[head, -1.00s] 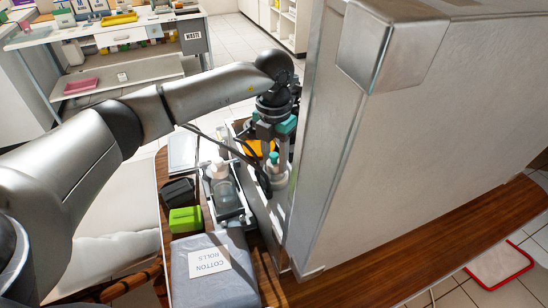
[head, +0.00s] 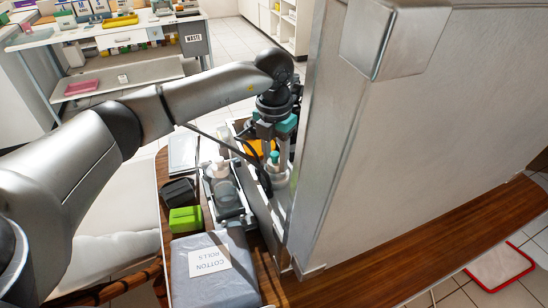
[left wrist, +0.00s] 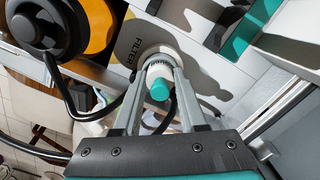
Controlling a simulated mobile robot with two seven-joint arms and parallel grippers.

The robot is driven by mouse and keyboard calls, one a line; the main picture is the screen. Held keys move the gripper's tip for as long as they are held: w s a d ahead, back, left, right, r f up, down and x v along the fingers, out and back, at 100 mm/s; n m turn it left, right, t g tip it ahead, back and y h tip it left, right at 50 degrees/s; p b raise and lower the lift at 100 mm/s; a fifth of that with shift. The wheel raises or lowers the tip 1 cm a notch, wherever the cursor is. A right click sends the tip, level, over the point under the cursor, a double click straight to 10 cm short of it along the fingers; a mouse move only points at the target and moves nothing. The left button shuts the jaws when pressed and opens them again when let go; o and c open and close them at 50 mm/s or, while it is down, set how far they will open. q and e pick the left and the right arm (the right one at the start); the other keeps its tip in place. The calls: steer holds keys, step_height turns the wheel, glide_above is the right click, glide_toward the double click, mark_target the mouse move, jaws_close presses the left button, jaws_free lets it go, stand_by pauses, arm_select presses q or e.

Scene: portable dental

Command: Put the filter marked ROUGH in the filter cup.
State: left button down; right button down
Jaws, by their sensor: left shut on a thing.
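My left gripper (left wrist: 156,88) is shut on a small white ribbed piece with a teal top (left wrist: 160,88), which I take to be the filter. The teal top also shows in the head view (head: 274,157), between the fingers of my left gripper (head: 276,160). In the left wrist view a pale round rim (left wrist: 158,54), apparently the filter cup, surrounds the held piece beside a label reading FILTER (left wrist: 129,48). I cannot tell how deep the piece sits. No ROUGH marking is readable. My right gripper is not in view.
A large metal case (head: 420,150) stands close on the right of the gripper. Dark hoses (head: 258,165) hang beside it. A clear bottle (head: 224,187), a green box (head: 185,220) and a COTTON ROLLS pack (head: 210,280) crowd the wooden table's left.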

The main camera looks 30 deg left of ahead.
arm_select(q)
steer(key=f, duration=0.1)
steer(key=s+f, duration=0.1)
steer(key=shift+d+f, duration=0.15)
steer(key=shift+f, duration=0.25)
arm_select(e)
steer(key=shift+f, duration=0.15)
arm_select(q)
steer(key=shift+c, duration=1.9)
jaws_free()
steer(key=r, duration=0.2)
steer(key=r+p, duration=0.1)
steer(key=r, duration=0.2)
steer(key=w+r, duration=0.1)
steer(key=r, duration=0.1)
steer(key=shift+r+p, duration=0.25)
steer(key=shift+p, duration=0.05)
step_height(320, 180, up, 11)
steer(key=p, duration=0.1)
steer(key=shift+s+f, duration=0.2)
steer(key=shift+s, duration=0.1)
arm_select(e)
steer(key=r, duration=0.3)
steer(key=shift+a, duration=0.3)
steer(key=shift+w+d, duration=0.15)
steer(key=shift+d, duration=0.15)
